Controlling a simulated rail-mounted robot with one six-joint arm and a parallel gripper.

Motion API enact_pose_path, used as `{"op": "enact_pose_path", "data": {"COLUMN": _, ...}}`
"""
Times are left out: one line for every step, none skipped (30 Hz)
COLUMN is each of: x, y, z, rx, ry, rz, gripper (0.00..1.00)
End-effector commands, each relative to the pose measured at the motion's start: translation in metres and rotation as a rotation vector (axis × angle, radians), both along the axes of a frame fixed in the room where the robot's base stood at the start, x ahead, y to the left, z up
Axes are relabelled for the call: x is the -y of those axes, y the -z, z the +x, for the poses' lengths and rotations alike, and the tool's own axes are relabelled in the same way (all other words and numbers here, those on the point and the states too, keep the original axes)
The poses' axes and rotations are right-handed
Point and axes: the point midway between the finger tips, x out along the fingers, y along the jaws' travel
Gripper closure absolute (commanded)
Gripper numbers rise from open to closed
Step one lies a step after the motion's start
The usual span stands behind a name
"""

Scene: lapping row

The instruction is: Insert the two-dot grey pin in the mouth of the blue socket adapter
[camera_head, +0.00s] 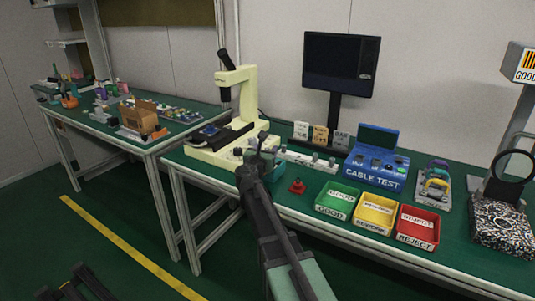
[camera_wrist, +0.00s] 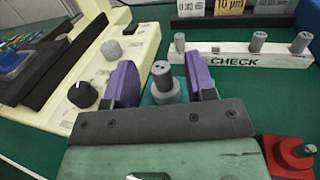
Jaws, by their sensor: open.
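My gripper (camera_wrist: 160,88) is open, its two purple fingers on either side of a grey pin (camera_wrist: 162,72), with a visible gap to each. The pin stands upright with a wider grey lower part, and its top shows what look like two dark dots. My gripper's bar hides its foot. In the head view my gripper (camera_head: 258,150) is over the left part of the green bench, small and dark. I cannot make out a blue socket adapter in either view; my arm hides part of the bench.
A white CHECK rack (camera_wrist: 240,58) with several grey pins stands behind. A red fitting (camera_wrist: 288,158) with a grey piece is at right. The cream machine (camera_wrist: 95,75) is close on the left. Green, yellow and red bins (camera_head: 408,240) and a blue CABLE TEST box (camera_head: 375,172) stand farther right.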

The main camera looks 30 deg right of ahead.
Motion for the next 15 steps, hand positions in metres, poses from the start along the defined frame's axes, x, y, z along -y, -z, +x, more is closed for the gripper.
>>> {"op": "enact_pose_path", "data": {"x": -0.0003, "y": 0.0000, "z": -0.0008, "rx": 0.000, "ry": 0.000, "rz": 0.000, "gripper": 0.50}}
{"op": "enact_pose_path", "data": {"x": -0.0005, "y": 0.0000, "z": -0.0008, "rx": 0.000, "ry": 0.000, "rz": 0.000, "gripper": 0.50}}
{"op": "enact_pose_path", "data": {"x": -0.0006, "y": 0.0000, "z": -0.0009, "rx": 0.000, "ry": 0.000, "rz": 0.000, "gripper": 0.51}}
{"op": "enact_pose_path", "data": {"x": -0.0006, "y": 0.0000, "z": -0.0009, "rx": 0.000, "ry": 0.000, "rz": 0.000, "gripper": 0.56}}
{"op": "enact_pose_path", "data": {"x": -0.0006, "y": 0.0000, "z": -0.0009, "rx": 0.000, "ry": 0.000, "rz": 0.000, "gripper": 0.60}}
{"op": "enact_pose_path", "data": {"x": -0.0006, "y": 0.0000, "z": -0.0009, "rx": 0.000, "ry": 0.000, "rz": 0.000, "gripper": 0.66}}
{"op": "enact_pose_path", "data": {"x": -0.0006, "y": 0.0000, "z": -0.0009, "rx": 0.000, "ry": 0.000, "rz": 0.000, "gripper": 0.71}}
{"op": "enact_pose_path", "data": {"x": -0.0006, "y": 0.0000, "z": -0.0009, "rx": 0.000, "ry": 0.000, "rz": 0.000, "gripper": 0.76}}
{"op": "enact_pose_path", "data": {"x": -0.0006, "y": 0.0000, "z": -0.0009, "rx": 0.000, "ry": 0.000, "rz": 0.000, "gripper": 0.82}}
{"op": "enact_pose_path", "data": {"x": -0.0007, "y": 0.0000, "z": -0.0010, "rx": 0.000, "ry": 0.000, "rz": 0.000, "gripper": 0.86}}
{"op": "enact_pose_path", "data": {"x": -0.0007, "y": 0.0000, "z": -0.0010, "rx": 0.000, "ry": 0.000, "rz": 0.000, "gripper": 0.91}}
{"op": "enact_pose_path", "data": {"x": -0.0007, "y": 0.0000, "z": -0.0010, "rx": 0.000, "ry": 0.000, "rz": 0.000, "gripper": 0.97}}
{"op": "enact_pose_path", "data": {"x": -0.0007, "y": 0.0000, "z": -0.0010, "rx": 0.000, "ry": 0.000, "rz": 0.000, "gripper": 1.00}}
{"op": "enact_pose_path", "data": {"x": -0.0007, "y": 0.0000, "z": -0.0010, "rx": 0.000, "ry": 0.000, "rz": 0.000, "gripper": 1.00}}
{"op": "enact_pose_path", "data": {"x": -0.0008, "y": 0.0000, "z": -0.0011, "rx": 0.000, "ry": 0.000, "rz": 0.000, "gripper": 1.00}}
